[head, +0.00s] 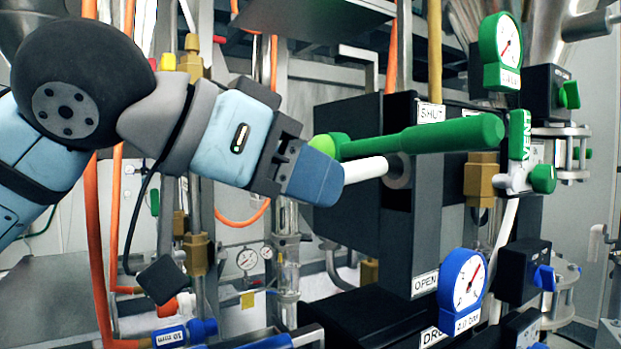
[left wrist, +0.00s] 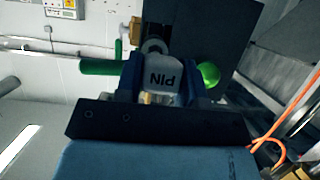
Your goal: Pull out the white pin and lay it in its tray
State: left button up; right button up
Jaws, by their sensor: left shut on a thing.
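The white pin (head: 364,170) lies roughly level in the head view, its shaft running from my left gripper towards a round grey socket (head: 398,171) on a dark box. I cannot tell whether its far end is still inside the socket. My left gripper (head: 322,176) is shut on the pin's head. In the left wrist view, the head (left wrist: 162,76), marked PIN, sits between the blue fingers. A long green handle (head: 430,138) passes just above the pin. I cannot make out the pin's tray. My right gripper is not in view.
A green gauge (head: 503,40) and a blue gauge (head: 463,287) stand at the right, beside a green VENT valve (head: 524,150). Orange hoses (head: 103,270) and brass fittings stand below my left arm. A blue part marked 10 mm (head: 172,336) lies at the lower left.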

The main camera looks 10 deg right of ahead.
pick_arm(q)
jog(key=shift+s+a+b, duration=0.35)
jog(key=shift+a, duration=0.55)
jog(key=shift+s+a+b, duration=0.3)
jog(key=shift+a+b, duration=0.05)
jog(key=shift+a, duration=0.5)
jog(key=a, duration=0.2)
jog(key=s+a+b, duration=0.2)
jog(key=a, duration=0.1)
jog(key=shift+a, duration=0.3)
dwell(0.5)
